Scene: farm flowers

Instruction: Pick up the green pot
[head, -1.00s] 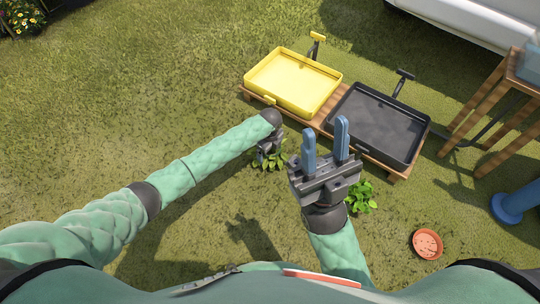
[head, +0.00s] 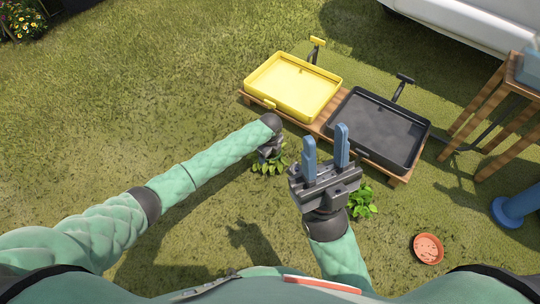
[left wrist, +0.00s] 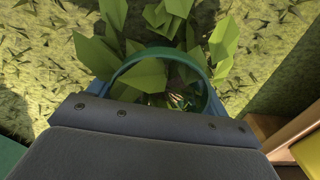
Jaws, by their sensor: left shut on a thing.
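The green pot (left wrist: 213,78) shows in the left wrist view as a dark green round rim with a leafy plant rising out of it. My left gripper (left wrist: 158,84) is shut on the pot, with a blue finger at each side of the rim. In the head view my left gripper (head: 268,152) is mostly hidden by its own wrist, and only green leaves (head: 266,167) show below it. The pot's body is hidden there. My right gripper (head: 326,147) is open and empty, its two blue fingers apart and pointing up in the picture.
A yellow tray (head: 293,86) and a black tray (head: 424,135) sit on a low wooden pallet (head: 315,124) beyond the grippers. Another leafy plant (head: 361,200) is beside my right gripper. A terracotta dish (head: 428,249) lies on the grass. A wooden stand (head: 475,107) is at right.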

